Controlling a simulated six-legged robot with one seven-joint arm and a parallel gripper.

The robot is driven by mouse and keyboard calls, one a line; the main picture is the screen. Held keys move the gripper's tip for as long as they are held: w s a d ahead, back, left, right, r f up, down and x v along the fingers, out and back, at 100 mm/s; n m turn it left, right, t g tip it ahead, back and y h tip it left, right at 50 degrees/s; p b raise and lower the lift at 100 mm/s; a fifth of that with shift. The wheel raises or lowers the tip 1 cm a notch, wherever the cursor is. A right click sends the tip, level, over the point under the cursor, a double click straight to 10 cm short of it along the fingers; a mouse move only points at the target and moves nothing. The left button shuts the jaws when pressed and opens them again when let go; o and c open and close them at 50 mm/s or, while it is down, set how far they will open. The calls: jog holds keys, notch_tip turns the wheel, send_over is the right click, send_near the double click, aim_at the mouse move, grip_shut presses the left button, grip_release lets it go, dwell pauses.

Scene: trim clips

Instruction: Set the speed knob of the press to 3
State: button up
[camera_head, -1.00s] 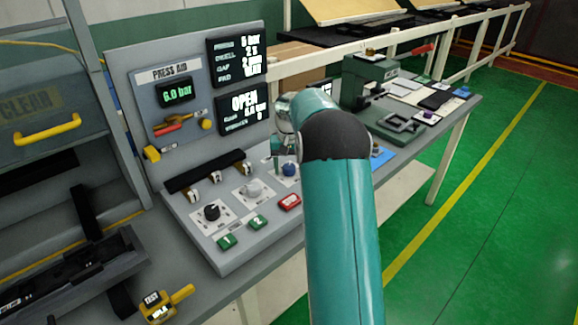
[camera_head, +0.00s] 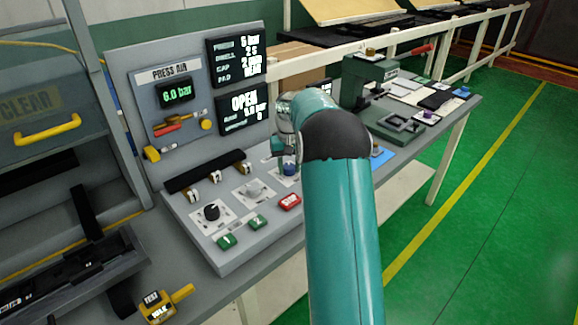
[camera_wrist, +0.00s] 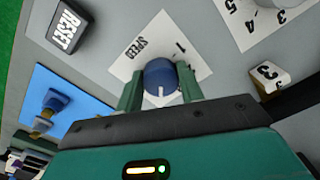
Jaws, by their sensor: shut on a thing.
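The blue speed knob (camera_wrist: 160,77) sits on a white card marked SPEED (camera_wrist: 137,50) in the wrist view. My gripper (camera_wrist: 159,84) has one green finger on each side of the knob and is shut on it. A white pointer line on the knob points toward my gripper body, at the bottom of the picture. A 1 shows on the card; its other numbers are hidden. In the head view the knob (camera_head: 289,169) shows partly below my gripper (camera_head: 286,158) on the grey press console (camera_head: 235,262).
A black knob (camera_head: 212,212) and a grey-white knob (camera_head: 254,188) stand to the left. Green buttons 1 (camera_head: 227,242) and 2 (camera_head: 258,222) and a red stop button (camera_head: 290,202) are nearby. The wrist view shows a dark RESET button (camera_wrist: 68,25) and a blue plate (camera_wrist: 60,105).

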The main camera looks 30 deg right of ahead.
aim_at(290, 166)
jog(key=n, duration=0.4)
jog(key=shift+d+r, duration=0.1)
jog(key=shift+w+n, duration=0.1)
jog(key=shift+n, duration=1.9)
jog(key=o, duration=1)
jog(key=shift+r, duration=6.9)
